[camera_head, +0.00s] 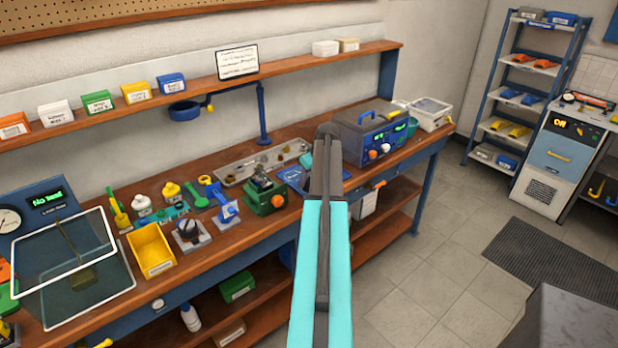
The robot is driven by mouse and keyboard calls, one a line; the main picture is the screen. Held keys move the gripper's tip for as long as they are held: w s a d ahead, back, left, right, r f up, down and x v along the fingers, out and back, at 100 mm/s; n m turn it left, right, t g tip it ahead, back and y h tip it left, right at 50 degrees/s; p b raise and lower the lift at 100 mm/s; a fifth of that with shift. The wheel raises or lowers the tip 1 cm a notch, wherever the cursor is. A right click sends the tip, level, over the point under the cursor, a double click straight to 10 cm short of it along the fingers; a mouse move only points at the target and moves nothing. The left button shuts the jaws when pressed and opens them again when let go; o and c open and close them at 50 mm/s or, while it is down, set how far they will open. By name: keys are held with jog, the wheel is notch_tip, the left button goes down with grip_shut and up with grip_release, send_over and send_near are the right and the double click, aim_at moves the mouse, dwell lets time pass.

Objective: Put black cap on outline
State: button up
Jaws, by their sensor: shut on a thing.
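My arm, cyan with a dark grey upper link, rises from the bottom middle and ends in front of the bench. My gripper's fingers cannot be made out; the arm hides what lies behind it. I cannot pick out the black cap for certain. A dark round piece (187,230) sits on a small grey plate at the middle left of the bench. A blue mat (290,175) with faint pale marks lies just left of my arm, partly covered by it. I cannot tell whether those marks are the outline.
The wooden bench (232,243) is crowded. A yellow bin (152,250), a green block fixture (265,197) and a grey parts tray (262,161) stand left of my arm. A blue-grey instrument box (375,133) stands close on its right. A shelf (200,92) runs above.

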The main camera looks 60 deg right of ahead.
jog(key=shift+f, duration=0.2)
jog(key=o, duration=1.1)
jog(key=shift+r, duration=0.25)
jog(key=shift+b+v, duration=1.55)
jog(key=shift+v, duration=4.45)
